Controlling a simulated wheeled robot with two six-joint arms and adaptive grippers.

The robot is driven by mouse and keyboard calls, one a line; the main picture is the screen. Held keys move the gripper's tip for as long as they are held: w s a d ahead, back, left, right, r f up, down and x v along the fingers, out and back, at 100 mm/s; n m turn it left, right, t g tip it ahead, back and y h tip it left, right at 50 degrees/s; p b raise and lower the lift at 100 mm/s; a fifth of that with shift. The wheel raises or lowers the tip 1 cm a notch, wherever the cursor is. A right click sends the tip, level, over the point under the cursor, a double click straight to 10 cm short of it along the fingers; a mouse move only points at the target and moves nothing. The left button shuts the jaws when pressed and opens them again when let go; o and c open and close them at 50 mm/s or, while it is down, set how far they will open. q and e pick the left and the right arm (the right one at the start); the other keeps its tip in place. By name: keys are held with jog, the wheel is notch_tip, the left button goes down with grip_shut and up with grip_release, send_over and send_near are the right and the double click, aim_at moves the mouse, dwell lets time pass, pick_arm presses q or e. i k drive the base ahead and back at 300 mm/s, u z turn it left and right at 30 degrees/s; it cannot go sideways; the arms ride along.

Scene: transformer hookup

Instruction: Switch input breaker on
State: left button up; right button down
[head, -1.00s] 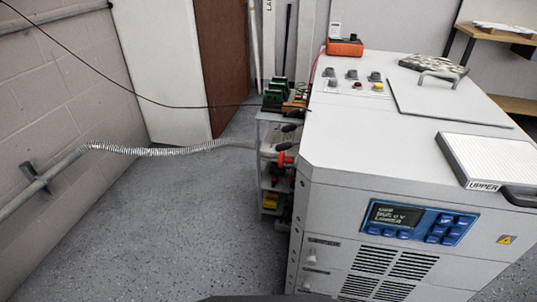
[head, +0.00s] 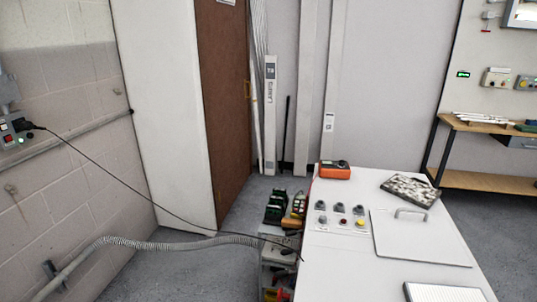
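Neither gripper shows in the head view. I cannot tell for sure which device is the input breaker. A grey wall unit (head: 9,134) with a red and a green spot is at the far left edge, with a black plug and cable in it. A narrow grey panel (head: 274,250) with dark, red and yellow parts stands against the left side of the white cabinet (head: 335,262); its lower part is cut off. Small control boxes (head: 496,78) hang on the far right wall. The state of any switch is too small to tell.
The cabinet top carries several knobs and buttons (head: 341,213), an orange meter (head: 335,170), a patterned block (head: 410,190) and a handled lid (head: 420,238). A corrugated hose (head: 170,244) and black cable (head: 110,178) cross the left floor area. A wooden shelf (head: 485,125) stands at right.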

aim_at(281, 274)
jog(key=u, duration=1.85)
jog(key=i, duration=1.15)
jog(key=z, duration=3.3)
jog(key=i, duration=0.5)
jog(key=z, duration=0.1)
